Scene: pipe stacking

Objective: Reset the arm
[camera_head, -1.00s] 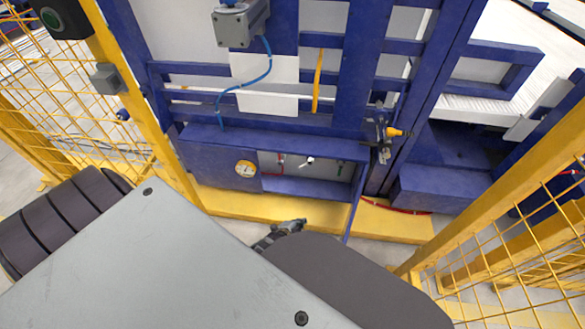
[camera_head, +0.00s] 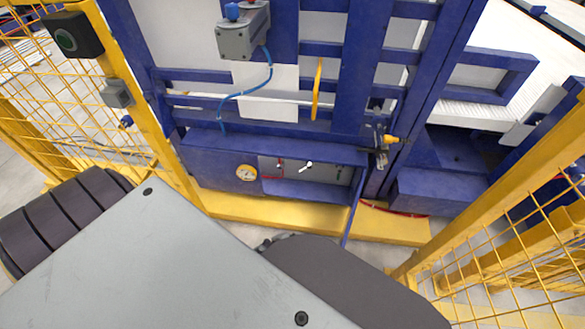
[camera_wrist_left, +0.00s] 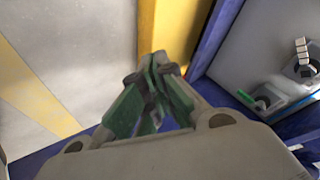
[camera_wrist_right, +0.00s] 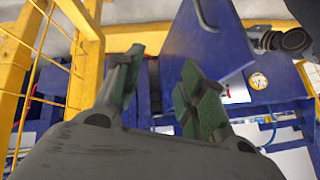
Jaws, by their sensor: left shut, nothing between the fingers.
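My left gripper (camera_wrist_left: 159,62) shows in the left wrist view with its green-lined fingers together at the tips and nothing between them. A blue frame edge and a grey panel lie to its right, apart from it as far as I can tell. My right gripper (camera_wrist_right: 160,80) shows in the right wrist view with its fingers spread and empty. Beyond it stands a blue panel (camera_wrist_right: 210,40). In the head view my grey body and dark arm parts cover the lower middle, and neither gripper's fingers can be made out there.
A blue machine frame (camera_head: 355,70) stands ahead, with an open blue box (camera_head: 215,165) low on it holding a gauge (camera_head: 246,172) and small switches. A yellow mesh fence (camera_head: 60,120) stands left, and another (camera_head: 520,230) stands right. A yellow base strip (camera_head: 280,211) runs below.

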